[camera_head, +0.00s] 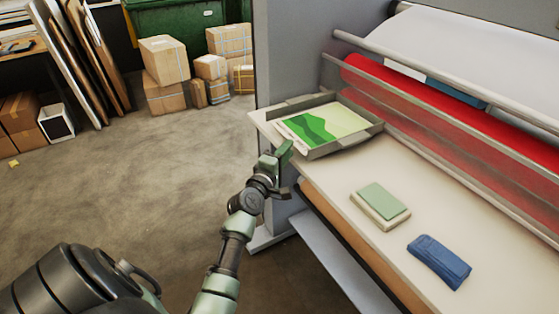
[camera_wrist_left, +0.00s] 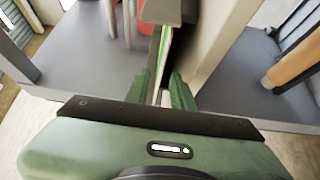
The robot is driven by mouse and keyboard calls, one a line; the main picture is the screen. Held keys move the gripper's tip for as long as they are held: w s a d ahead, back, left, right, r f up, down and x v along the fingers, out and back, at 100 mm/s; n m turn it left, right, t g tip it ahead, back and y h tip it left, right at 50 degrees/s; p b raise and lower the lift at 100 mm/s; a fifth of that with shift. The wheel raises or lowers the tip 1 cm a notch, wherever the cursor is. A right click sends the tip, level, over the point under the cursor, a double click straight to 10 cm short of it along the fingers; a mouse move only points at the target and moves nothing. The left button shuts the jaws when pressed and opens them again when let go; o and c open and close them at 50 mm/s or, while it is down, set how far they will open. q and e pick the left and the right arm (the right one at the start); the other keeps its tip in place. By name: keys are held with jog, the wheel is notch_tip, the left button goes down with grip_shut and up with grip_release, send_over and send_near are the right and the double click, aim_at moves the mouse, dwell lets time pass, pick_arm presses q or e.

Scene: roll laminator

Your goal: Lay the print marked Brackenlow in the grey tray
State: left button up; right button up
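A print (camera_head: 322,124) with green hills and a pale border lies face up in the grey tray (camera_head: 345,146) at the back left end of the table. Its lettering is too small to read. My left gripper (camera_head: 281,153) is at the tray's near left end, close beside the print's edge. In the left wrist view, its green fingers (camera_wrist_left: 164,82) stand apart. A thin pale and green strip shows beyond and between them; I cannot tell whether it touches them. The grey piece at the top there looks like part of the tray (camera_wrist_left: 163,11). My right gripper is out of view.
A green pad on a cream block (camera_head: 381,204) and a folded blue cloth (camera_head: 439,261) lie on the pale table (camera_head: 340,187). The laminator's red roller (camera_head: 440,106) runs behind it. A grey panel stands behind the tray's left end.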

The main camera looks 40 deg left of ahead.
pick_arm(q)
jog(key=s, duration=0.2)
jog(key=s+d, duration=0.1)
jog(key=s, duration=0.2)
jog(key=shift+s, duration=0.35)
jog(key=s+d+f+m+g+h, duration=0.1)
jog(key=s+d+f+m+g, duration=0.2)
jog(key=f, duration=0.9)
jog(key=d+f+m+g+h, duration=0.25)
jog(key=d+f, duration=0.25)
jog(key=f, duration=0.8)
jog(key=s+d+f+m+g, duration=0.2)
jog(key=s+d+f+m, duration=0.15)
jog(key=s+f, duration=0.5)
jog(key=s+d+f+m+g, duration=0.35)
jog(key=s+f, duration=0.25)
jog(key=f, duration=0.5)
jog(key=s+d+f+m+g, duration=0.1)
jog(key=s+f+m, duration=0.4)
jog(key=s, duration=1.1)
jog(key=s+d+f+m+g, duration=0.1)
jog(key=s+f+m+g, duration=0.3)
jog(key=s, duration=1.2)
notch_tip(320, 180, down, 4)
jog(key=shift+f+m+g, duration=0.2)
jog(key=shift+m+g, duration=0.1)
jog(key=shift+m, duration=0.35)
jog(key=shift+d+f+b, duration=0.1)
jog(key=shift+b, duration=0.25)
